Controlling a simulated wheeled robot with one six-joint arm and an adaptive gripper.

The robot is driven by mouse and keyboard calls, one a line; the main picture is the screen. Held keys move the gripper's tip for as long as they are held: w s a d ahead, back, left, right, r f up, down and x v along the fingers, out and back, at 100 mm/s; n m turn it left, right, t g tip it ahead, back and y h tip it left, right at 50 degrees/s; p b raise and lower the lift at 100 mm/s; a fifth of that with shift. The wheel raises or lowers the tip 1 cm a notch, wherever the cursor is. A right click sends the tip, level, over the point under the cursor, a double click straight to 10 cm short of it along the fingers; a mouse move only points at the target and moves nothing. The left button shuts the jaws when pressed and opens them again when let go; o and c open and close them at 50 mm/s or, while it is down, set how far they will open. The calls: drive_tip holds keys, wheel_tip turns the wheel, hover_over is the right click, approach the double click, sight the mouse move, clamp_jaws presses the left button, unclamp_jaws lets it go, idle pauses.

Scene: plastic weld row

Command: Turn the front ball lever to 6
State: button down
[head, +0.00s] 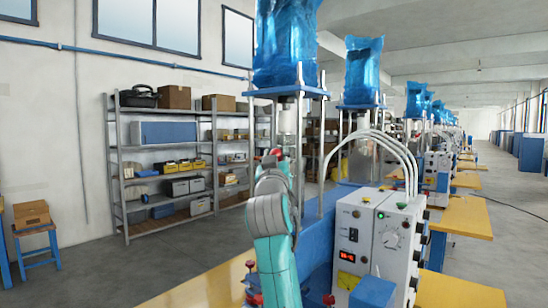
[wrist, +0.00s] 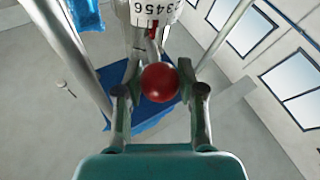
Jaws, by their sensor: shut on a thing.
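The red ball (wrist: 159,82) of the lever sits between the fingers of my gripper (wrist: 160,92) in the wrist view, and the gripper is shut on it. Its thin metal stem runs up behind it toward a white drum (wrist: 148,8) with black numerals and tick marks. A small red pointer (wrist: 153,28) lies at the drum's lower edge, near the middle of the visible numerals; I cannot tell the exact reading. In the head view the red ball (head: 277,152) shows just beyond my wrist, which hides most of the fingers and lever.
A blue-wrapped press head (head: 284,45) stands over the front machine, with metal columns on both sides of the lever. A white control box (head: 378,240) with hoses is at right. Shelving (head: 130,150) stands behind at left. Open floor lies at left.

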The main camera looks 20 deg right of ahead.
drive_tip(key=shift+d+y, duration=0.15)
drive_tip(key=shift+y, duration=0.15)
drive_tip(key=c, duration=0.7)
unclamp_jaws()
drive_tip(key=v, duration=1.2)
drive_tip(key=shift+f, duration=0.1)
